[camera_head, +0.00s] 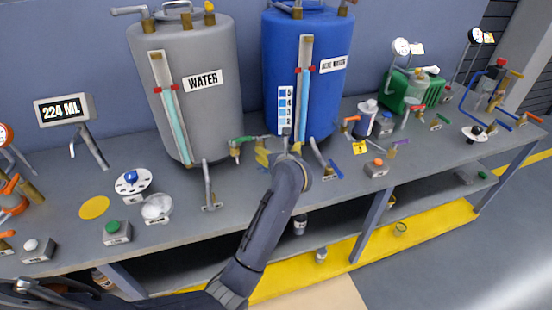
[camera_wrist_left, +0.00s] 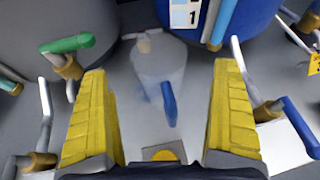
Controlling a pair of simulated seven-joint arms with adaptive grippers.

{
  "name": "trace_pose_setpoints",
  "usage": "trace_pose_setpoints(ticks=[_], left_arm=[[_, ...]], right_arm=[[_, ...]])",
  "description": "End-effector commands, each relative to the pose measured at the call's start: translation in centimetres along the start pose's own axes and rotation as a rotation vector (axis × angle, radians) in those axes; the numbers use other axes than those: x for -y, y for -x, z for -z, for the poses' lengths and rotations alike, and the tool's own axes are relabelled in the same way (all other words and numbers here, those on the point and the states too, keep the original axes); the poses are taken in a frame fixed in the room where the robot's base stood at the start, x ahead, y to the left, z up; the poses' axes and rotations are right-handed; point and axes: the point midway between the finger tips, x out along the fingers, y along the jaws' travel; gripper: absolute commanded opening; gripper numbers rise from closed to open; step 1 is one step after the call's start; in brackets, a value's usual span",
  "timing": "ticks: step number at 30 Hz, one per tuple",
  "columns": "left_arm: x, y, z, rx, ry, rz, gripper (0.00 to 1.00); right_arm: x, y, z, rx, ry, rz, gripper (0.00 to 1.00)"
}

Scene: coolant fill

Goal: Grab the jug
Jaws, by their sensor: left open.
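The jug (camera_wrist_left: 160,68) is a pale translucent vessel with a blue handle (camera_wrist_left: 168,104). In the left wrist view it stands on the bench between two tap fittings, below the tanks. My left gripper (camera_wrist_left: 160,115) is open, with one yellow-padded finger on each side of the view. The jug is ahead and centred between the fingers, and its handle points towards me. I see no contact. In the head view my left gripper (camera_head: 279,153) is over the bench in front of the blue tank; it and the arm mostly hide the jug there. My right gripper is not in view.
A grey water tank (camera_head: 193,95) and a blue tank (camera_head: 330,85) stand behind. A green-handled tap (camera_wrist_left: 66,44) is left of the jug; a blue-handled valve (camera_wrist_left: 300,125) is right. The bench (camera_head: 240,200) has a front edge close to my arm.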

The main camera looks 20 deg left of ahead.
Motion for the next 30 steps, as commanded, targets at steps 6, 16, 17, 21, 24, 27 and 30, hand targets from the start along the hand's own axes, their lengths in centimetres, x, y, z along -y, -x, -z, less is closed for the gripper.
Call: trace_pose_setpoints(ticks=[6, 16, 17, 21, 24, 27, 30], left_arm=[[-0.1, -2.0, 0.0, 0.001, -0.004, -0.003, 0.97], [-0.1, -5.3, -0.1, 0.002, -0.001, -0.003, 0.97], [-0.1, -5.4, -0.1, 0.002, -0.001, -0.003, 0.97], [-0.1, -5.6, 0.0, 0.002, -0.001, -0.002, 0.97], [-0.1, -5.5, 0.0, 0.002, -0.001, -0.002, 0.97], [-0.1, -5.5, 0.0, 0.002, -0.001, -0.002, 0.90], [-0.1, -5.5, 0.0, 0.002, -0.001, -0.002, 0.79]], right_arm=[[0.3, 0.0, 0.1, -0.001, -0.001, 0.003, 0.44], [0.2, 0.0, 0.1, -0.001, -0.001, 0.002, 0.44], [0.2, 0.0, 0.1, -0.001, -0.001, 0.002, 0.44], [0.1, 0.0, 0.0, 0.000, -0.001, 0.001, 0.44], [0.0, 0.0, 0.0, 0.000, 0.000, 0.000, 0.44], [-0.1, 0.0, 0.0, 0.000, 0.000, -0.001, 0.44], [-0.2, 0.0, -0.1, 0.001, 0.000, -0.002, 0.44]])
